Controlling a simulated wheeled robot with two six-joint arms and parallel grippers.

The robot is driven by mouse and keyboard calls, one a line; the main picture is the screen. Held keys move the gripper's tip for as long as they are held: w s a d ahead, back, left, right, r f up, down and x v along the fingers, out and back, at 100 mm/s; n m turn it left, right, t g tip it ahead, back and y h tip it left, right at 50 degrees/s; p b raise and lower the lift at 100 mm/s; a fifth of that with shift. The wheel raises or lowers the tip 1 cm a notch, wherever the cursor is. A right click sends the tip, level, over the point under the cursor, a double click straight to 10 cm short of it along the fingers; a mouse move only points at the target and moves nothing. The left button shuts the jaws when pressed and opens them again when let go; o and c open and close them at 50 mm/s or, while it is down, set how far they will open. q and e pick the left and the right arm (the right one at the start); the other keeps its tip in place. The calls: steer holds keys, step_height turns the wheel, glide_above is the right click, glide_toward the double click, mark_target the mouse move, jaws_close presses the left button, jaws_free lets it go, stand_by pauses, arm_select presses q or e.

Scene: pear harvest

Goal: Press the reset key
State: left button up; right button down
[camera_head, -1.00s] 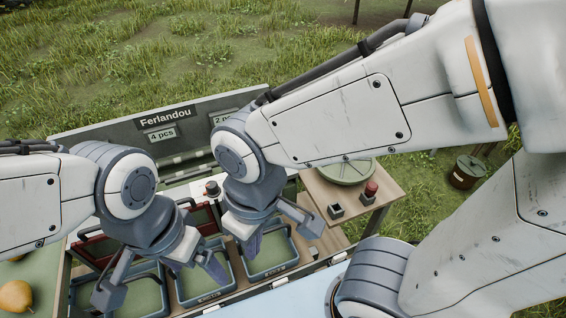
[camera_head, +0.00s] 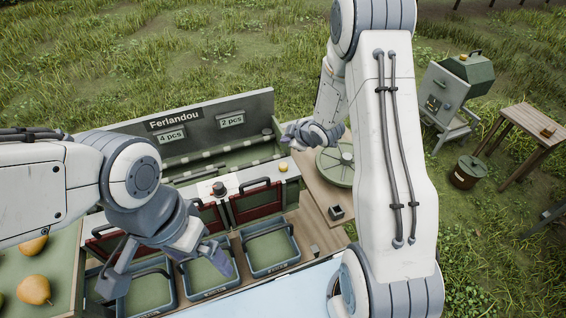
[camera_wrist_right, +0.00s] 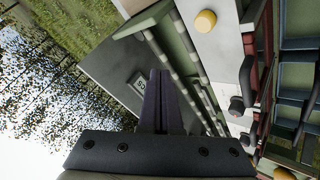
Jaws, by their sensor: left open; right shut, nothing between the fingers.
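A round yellow button (camera_head: 283,167) sits on the pale panel (camera_head: 240,180) behind the crates. It also shows near the top of the right wrist view (camera_wrist_right: 205,20). A dark knob (camera_head: 218,188) stands further left on the panel. No label on either is readable, so I cannot tell which is the reset key. My right gripper (camera_head: 290,134) is shut and empty, behind the yellow button. Its closed fingers (camera_wrist_right: 160,76) are apart from the button in the right wrist view. My left gripper (camera_head: 170,273) is open and empty over the front crates.
Blue-rimmed crates (camera_head: 270,270) stand in front of the red-framed gates (camera_head: 255,204). The "Ferlandou" board (camera_head: 180,125) rises behind. A small dark box (camera_head: 336,212) and a round green lid (camera_head: 336,165) are on the wooden side table. Pears (camera_head: 34,290) lie at left.

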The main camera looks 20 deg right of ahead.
stand_by(0.3)
steer(key=b, duration=0.6)
glide_above(286, 167)
step_height(286, 167, down, 8)
steer(key=shift+r, duration=0.2)
steer(key=shift+f+b, duration=0.6)
steer(key=shift+b, duration=0.1)
steer(key=shift+f, duration=0.1)
stand_by(0.9)
steer(key=shift+f+b, duration=0.3)
steer(key=shift+b, duration=0.15)
steer(key=shift+f+b, duration=0.45)
steer(key=shift+f, duration=0.05)
stand_by(0.5)
stand_by(0.3)
steer(key=shift+r+p, duration=0.65)
steer(key=shift+r, duration=0.25)
steer(key=shift+r, duration=0.1)
